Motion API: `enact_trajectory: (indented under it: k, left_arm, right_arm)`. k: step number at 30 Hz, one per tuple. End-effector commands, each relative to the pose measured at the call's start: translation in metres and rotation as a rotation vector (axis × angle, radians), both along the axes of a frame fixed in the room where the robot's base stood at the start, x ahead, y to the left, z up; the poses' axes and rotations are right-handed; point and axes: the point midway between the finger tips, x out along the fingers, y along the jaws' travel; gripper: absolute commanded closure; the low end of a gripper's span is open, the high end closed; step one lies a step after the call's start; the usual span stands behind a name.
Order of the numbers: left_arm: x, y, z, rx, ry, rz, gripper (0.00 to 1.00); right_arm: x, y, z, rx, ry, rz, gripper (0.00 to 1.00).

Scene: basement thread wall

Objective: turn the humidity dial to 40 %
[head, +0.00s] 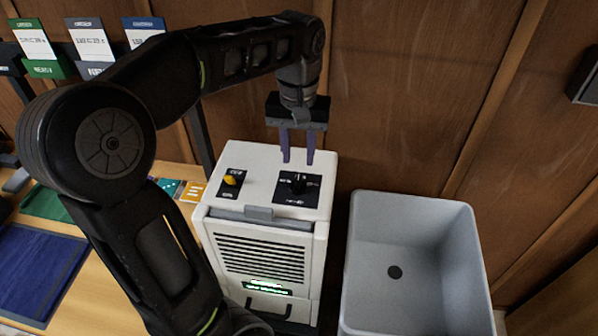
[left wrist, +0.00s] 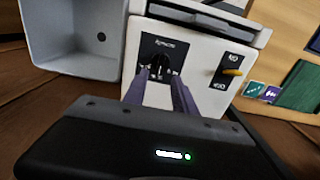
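The humidity dial (head: 297,184) is a black knob on a square black plate with small white marks, on top of a white dehumidifier (head: 260,158). The marks are too small to read. My left gripper (head: 298,161) points down just behind and above the dial, its two purple fingers apart with nothing between them. In the left wrist view the dial (left wrist: 160,62) shows just beyond the fingertips, roughly between them; I see no contact. My right gripper is not in view.
A yellow switch (head: 232,180) sits left of the dial on the same top. A green-lit display (head: 266,287) is on the front. A grey sink (head: 415,215) stands at the right, and a wooden wall (head: 420,90) rises behind. A desk with coloured mats is at the left.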

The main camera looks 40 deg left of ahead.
Motion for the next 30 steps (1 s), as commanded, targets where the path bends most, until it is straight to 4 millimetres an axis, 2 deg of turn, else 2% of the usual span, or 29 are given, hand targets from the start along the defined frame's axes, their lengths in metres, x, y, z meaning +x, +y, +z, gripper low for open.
enact_trajectory:
  k: [9, 13, 23, 30]
  left_arm:
    - [-0.001, 0.000, -0.048, 0.000, 0.004, 0.000, 0.67]
    - [-0.001, 0.000, -0.061, -0.001, 0.003, 0.001, 0.67]
    - [0.000, 0.000, -0.066, 0.000, 0.000, 0.001, 0.67]
    - [0.000, 0.000, -0.066, 0.000, 0.000, 0.001, 0.86]
  right_arm:
    - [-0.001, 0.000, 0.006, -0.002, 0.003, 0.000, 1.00]
    - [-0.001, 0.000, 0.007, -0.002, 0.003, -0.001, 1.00]
    - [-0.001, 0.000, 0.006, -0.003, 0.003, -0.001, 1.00]
    - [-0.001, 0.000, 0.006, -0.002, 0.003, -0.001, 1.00]
